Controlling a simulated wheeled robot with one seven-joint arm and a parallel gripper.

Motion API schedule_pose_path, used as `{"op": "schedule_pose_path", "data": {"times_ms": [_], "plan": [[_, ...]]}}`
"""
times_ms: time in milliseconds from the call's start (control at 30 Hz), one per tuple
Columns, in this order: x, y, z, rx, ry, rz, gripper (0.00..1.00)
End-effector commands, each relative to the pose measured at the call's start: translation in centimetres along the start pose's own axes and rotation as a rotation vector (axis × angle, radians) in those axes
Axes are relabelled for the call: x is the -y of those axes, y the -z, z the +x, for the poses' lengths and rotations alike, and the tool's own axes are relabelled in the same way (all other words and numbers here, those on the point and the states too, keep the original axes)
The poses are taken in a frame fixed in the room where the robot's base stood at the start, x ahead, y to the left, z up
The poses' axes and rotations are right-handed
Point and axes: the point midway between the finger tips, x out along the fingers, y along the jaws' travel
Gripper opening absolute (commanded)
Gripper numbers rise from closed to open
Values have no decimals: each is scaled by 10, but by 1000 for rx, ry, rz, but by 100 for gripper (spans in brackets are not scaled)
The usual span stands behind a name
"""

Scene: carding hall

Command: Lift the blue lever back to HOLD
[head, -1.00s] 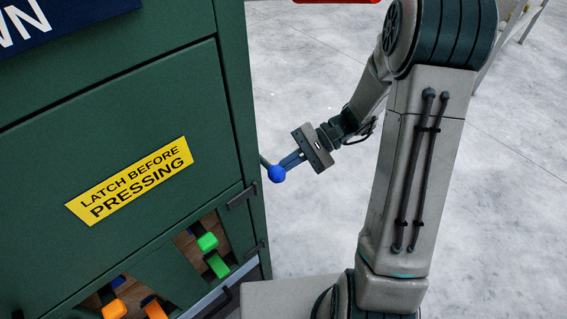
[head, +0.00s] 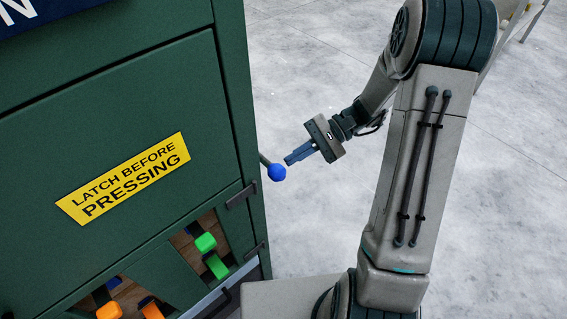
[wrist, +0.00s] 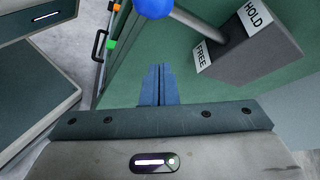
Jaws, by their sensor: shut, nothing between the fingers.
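The blue lever knob (head: 277,173) sits on a grey rod at the right side of the green cabinet. In the wrist view the blue knob (wrist: 153,8) is at the top edge, partly cut off, and its rod runs right toward a grey block (wrist: 245,60). The block bears a HOLD label (wrist: 257,15) and a FREE label (wrist: 203,55); the rod passes between them, and I cannot tell its exact setting. My gripper (head: 287,160) is shut and empty, just right of and slightly above the knob, apart from it. Its blue fingers (wrist: 158,68) are together in the wrist view.
The green cabinet (head: 110,110) fills the left, with a yellow LATCH BEFORE PRESSING sign (head: 123,178). Green blocks (head: 206,242) and orange blocks (head: 109,311) show in its lower openings.

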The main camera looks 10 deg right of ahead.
Motion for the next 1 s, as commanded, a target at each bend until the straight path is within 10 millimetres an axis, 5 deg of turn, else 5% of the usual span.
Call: {"op": "schedule_pose_path", "data": {"times_ms": [333,1000], "plan": [[4,-1,-50,7,-6,-3,0],[3,-1,-56,5,-5,-2,0]]}}
